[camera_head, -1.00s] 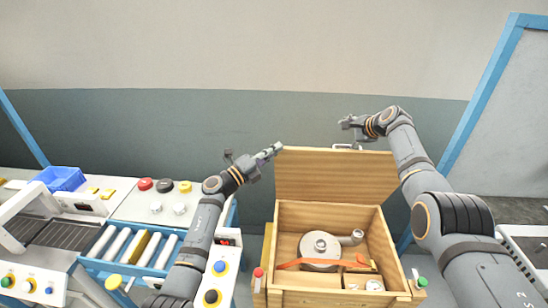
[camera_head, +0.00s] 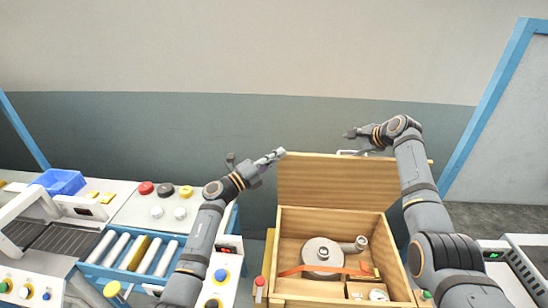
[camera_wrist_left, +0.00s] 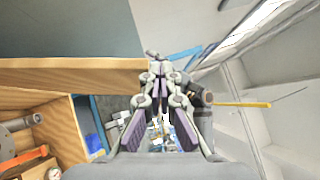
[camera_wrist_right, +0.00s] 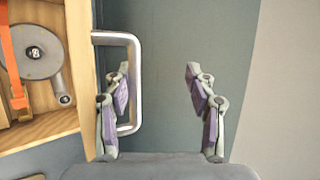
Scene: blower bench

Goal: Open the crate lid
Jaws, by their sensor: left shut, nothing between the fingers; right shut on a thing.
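The wooden crate (camera_head: 303,303) stands in front of me. Its lid (camera_head: 325,185) stands raised, close to upright, along the far side. A metal handle (camera_wrist_right: 135,85) is on the lid; it also shows at the lid's top edge in the head view (camera_head: 347,152). My right gripper (camera_head: 350,133) is at this handle, shut on it; in the right wrist view one finger is inside the loop. My left gripper (camera_head: 281,152) is shut and empty at the lid's top left corner. In the left wrist view its fingertips (camera_wrist_left: 155,60) are beside the lid's end (camera_wrist_left: 120,68).
Inside the crate are a round grey blower (camera_head: 322,256), an orange strap (camera_head: 300,270) and small parts. A roller conveyor (camera_head: 118,247), a blue bin (camera_head: 62,181) and push buttons are at the left. A wall (camera_head: 120,130) is behind.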

